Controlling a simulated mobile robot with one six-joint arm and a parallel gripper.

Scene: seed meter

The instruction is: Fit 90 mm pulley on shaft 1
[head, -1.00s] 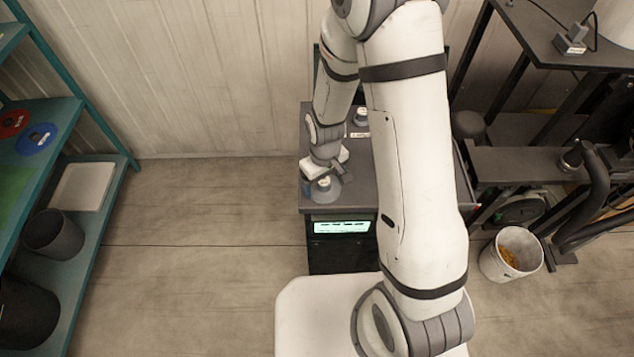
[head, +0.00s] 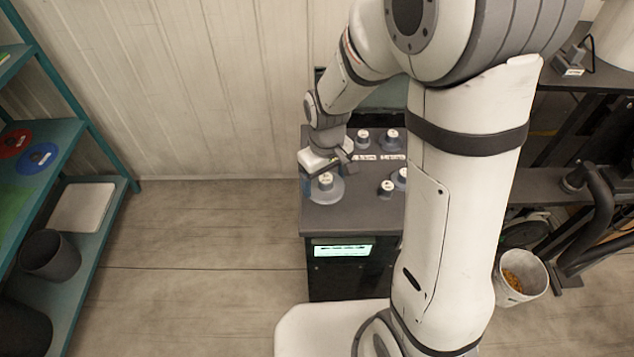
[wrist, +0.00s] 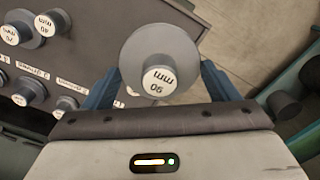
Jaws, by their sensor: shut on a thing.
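The 90 mm pulley (wrist: 157,64) is a grey disc with a raised hub and a white label. In the wrist view my gripper (wrist: 160,90) has one blue finger on each side of it and is shut on it. In the head view this pulley (head: 326,190) shows below my gripper (head: 322,165), over the left part of the dark cabinet top (head: 345,220). I cannot tell whether it touches the top. Any shaft under it is hidden, and I cannot make out which place is shaft 1.
Several other labelled grey pulleys or knobs, such as one at the back (head: 392,136), stand on the cabinet. A lit display (head: 342,249) is on its front. A teal shelf (head: 62,150) with red and blue discs stands left. A bucket (head: 522,278) stands right. Left floor is clear.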

